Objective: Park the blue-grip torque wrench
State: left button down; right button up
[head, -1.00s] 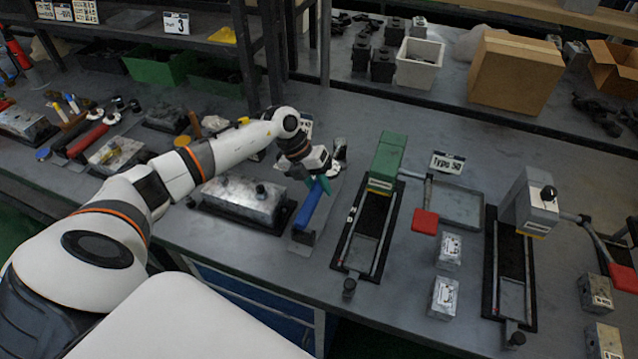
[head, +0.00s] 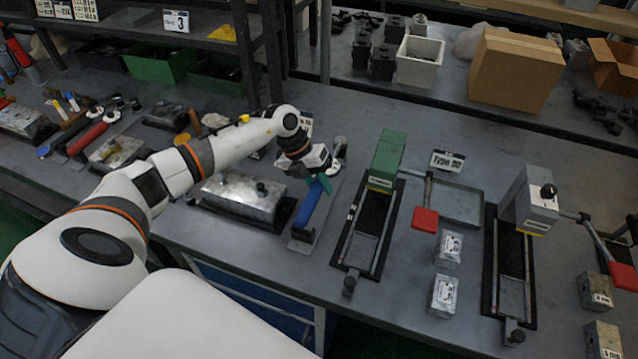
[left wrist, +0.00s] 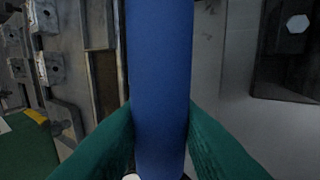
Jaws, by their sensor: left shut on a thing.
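The torque wrench's blue grip (head: 308,208) lies along the bench toward its front edge, beside a metal block. It also shows in the left wrist view (left wrist: 160,80), running down the middle of the picture. My left gripper (head: 318,184) is over the far part of the grip, and its green fingers (left wrist: 160,140) are shut on it from both sides. The wrench's far end is partly hidden by the gripper; a round metal part (head: 338,155) shows just beyond it. A grey plate lies under the wrench. My right gripper is not in view.
A metal valve block (head: 240,197) on a dark base is left of the wrench. A green-headed fixture (head: 388,160) with a dark rail stands close on the right, then a red-handled lever (head: 425,219). A shelf rises behind.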

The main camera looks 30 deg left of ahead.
pick_arm(q)
jog(key=shift+f, duration=0.2)
jog(key=shift+f+b, duration=0.35)
jog(key=shift+b, duration=0.15)
jog(key=shift+f, duration=0.35)
jog(key=shift+f+b, duration=0.95)
jog(key=shift+f, duration=0.05)
jog(key=c, duration=1)
grip_release()
jog(key=shift+c, duration=0.2)
jog(key=shift+s+f, duration=0.1)
jog(key=shift+f, duration=0.05)
